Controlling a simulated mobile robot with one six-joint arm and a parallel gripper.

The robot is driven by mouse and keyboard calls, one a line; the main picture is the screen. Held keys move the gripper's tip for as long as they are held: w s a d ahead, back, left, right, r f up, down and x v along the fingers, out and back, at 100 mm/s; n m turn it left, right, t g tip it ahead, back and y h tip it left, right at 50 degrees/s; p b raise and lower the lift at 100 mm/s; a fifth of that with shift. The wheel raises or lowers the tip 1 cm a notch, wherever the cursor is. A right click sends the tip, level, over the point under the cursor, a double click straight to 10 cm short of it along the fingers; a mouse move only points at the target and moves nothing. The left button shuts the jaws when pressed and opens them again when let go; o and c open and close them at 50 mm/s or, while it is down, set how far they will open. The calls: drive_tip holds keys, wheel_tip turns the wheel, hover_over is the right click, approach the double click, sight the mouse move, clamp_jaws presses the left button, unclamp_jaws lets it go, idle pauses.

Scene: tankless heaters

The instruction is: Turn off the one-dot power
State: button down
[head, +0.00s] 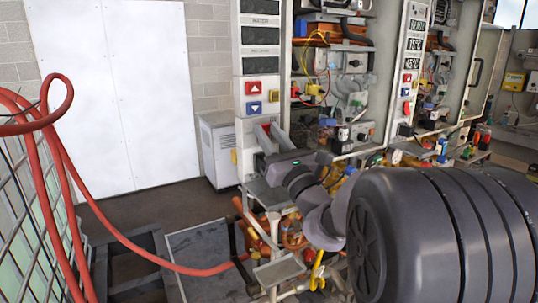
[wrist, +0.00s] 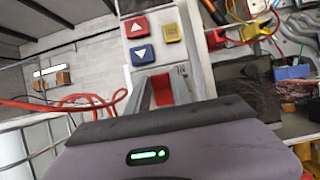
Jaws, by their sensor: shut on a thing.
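The left heater's control panel (head: 260,90) is tall and pale, with a red up button (head: 253,88) and a blue down button (head: 254,107). Below them is a grey and red power switch (head: 266,130), also in the wrist view (wrist: 161,88). My gripper (head: 263,143) is at this switch, low on the panel, and is shut on it. The wrist view shows the red face just beyond my dark gripper body, which hides the switch's lower part and the grip itself. I cannot make out a dot mark on the switch.
A yellow button (wrist: 172,32) sits beside the red one. Open cabinets with wiring stand right of the panel, with a second control panel (head: 408,75) there. A red hose (head: 130,240) loops at left. Pipes and a small metal shelf (head: 279,270) crowd below my arm.

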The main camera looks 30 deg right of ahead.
drive_tip(key=shift+f+t+b, duration=0.15)
drive_tip(key=shift+t+b, duration=0.25)
drive_tip(key=shift+b, duration=0.35)
drive_tip(key=c, duration=1.1)
unclamp_jaws()
drive_tip(key=b+v, duration=0.2)
drive_tip(key=v, duration=1.5)
drive_tip(key=shift+s, duration=0.25)
